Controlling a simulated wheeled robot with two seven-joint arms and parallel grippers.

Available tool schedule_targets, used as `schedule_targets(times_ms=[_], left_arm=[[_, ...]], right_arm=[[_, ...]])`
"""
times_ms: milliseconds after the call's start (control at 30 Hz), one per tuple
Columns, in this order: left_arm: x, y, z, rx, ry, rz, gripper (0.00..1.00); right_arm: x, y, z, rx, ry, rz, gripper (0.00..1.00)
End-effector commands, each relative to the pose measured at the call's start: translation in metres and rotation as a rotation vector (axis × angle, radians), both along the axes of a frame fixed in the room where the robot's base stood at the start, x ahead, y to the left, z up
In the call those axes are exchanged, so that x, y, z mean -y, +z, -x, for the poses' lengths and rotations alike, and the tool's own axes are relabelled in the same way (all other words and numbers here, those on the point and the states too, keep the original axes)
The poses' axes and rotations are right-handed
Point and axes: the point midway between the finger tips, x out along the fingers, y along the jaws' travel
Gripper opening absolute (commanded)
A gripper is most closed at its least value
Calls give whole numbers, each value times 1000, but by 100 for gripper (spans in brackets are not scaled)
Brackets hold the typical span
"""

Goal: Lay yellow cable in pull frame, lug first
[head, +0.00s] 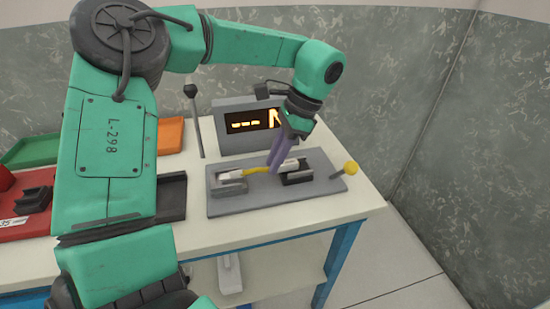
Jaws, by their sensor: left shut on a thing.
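The pull frame (240,208) is a grey plate on the bench top with a grey clamp block at its left (229,187) and a darker one at its right (298,178). The short yellow cable (256,170) lies across the gap between the blocks, with pale pieces at both ends. Which end is the lug is too small to tell. My left gripper (274,165) reaches down from above with purple fingers, shut on the cable near the right block. The fingers hide part of the cable. My right gripper is not in view.
A grey box with a lit display (252,121) stands behind the frame. A tall black-knobbed lever (191,91) is at its left and a yellow knob (351,168) at the frame's right. Green (30,151), orange (171,134), red (20,230) and dark (172,199) trays lie left.

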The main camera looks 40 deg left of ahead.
Motion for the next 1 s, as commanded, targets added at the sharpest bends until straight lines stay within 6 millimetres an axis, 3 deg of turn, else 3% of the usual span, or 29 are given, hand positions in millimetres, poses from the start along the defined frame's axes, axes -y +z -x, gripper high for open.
schedule_targets(times_ms=[400, 433, 500, 833, 1000], left_arm=[[0, -4, 0, 1, 0, -1, 0], [0, -4, 0, 1, 0, -1, 29], [0, -4, 0, 1, 0, -1, 56], [0, -3, -1, 1, 1, -1, 57], [4, 18, -8, 3, 0, -4, 57]], right_arm=[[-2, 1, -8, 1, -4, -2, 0], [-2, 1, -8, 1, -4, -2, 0], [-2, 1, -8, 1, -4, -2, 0], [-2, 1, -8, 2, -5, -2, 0], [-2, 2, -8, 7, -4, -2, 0]])
